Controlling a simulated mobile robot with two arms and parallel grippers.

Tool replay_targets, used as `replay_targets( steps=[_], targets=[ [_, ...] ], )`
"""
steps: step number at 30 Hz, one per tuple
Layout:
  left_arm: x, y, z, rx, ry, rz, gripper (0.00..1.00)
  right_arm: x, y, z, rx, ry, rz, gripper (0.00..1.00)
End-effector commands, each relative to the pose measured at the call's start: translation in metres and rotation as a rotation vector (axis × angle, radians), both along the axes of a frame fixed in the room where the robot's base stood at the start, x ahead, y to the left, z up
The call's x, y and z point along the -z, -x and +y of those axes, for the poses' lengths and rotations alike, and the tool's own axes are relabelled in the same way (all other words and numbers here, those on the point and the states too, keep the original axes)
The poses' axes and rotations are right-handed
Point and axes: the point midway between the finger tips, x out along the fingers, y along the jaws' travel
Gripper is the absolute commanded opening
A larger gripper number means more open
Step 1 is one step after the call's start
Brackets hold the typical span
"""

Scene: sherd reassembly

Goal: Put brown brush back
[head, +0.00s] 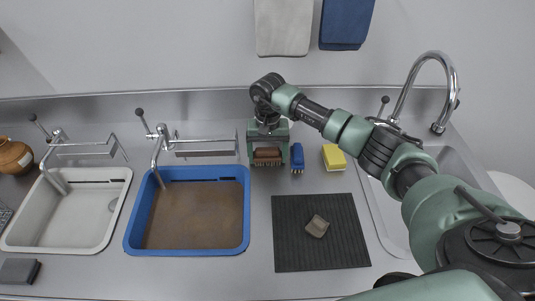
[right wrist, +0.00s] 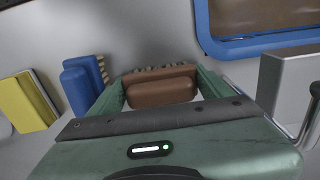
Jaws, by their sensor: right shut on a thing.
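The brown brush (head: 267,154) stands at the back of the counter, just right of the blue-rimmed basin. It also shows in the right wrist view (right wrist: 160,92), between the two green fingers. My right gripper (head: 268,150) reaches down from above and is shut on the brown brush. Whether the brush touches the counter is hard to tell. My left gripper is in neither view.
A blue brush (head: 297,158) and a yellow sponge (head: 333,157) stand close to the right of the brown brush. The blue-rimmed basin (head: 247,215) lies to the left. A sherd (head: 317,226) lies on a dark ribbed mat (head: 290,255) in front. A tap (head: 437,128) rises at right.

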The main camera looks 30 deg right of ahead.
Motion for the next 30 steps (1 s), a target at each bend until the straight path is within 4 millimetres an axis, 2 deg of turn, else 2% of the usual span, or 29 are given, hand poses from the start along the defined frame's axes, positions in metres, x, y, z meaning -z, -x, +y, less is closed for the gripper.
replay_targets(
  steps=[6,7,9,18,20,23,30],
  targets=[
    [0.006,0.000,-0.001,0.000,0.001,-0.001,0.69,0.004,0.000,0.000,0.000,0.000,-0.001,0.42],
    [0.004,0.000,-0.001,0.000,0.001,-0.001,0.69,0.003,0.000,0.000,0.000,0.000,0.000,0.85],
    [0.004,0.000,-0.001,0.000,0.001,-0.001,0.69,0.002,0.000,0.000,0.000,0.000,0.000,1.00],
    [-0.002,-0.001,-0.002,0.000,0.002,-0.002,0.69,-0.002,0.000,0.000,0.000,0.000,0.001,1.00],
    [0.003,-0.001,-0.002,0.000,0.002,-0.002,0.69,-0.006,-0.001,0.000,0.000,0.000,-0.003,1.00],
    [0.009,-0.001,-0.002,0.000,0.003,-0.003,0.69,-0.021,-0.002,-0.001,0.001,0.001,-0.006,1.00],
    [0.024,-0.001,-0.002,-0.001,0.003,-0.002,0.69,-0.074,-0.002,-0.002,0.000,0.002,-0.006,1.00]
  ],
)
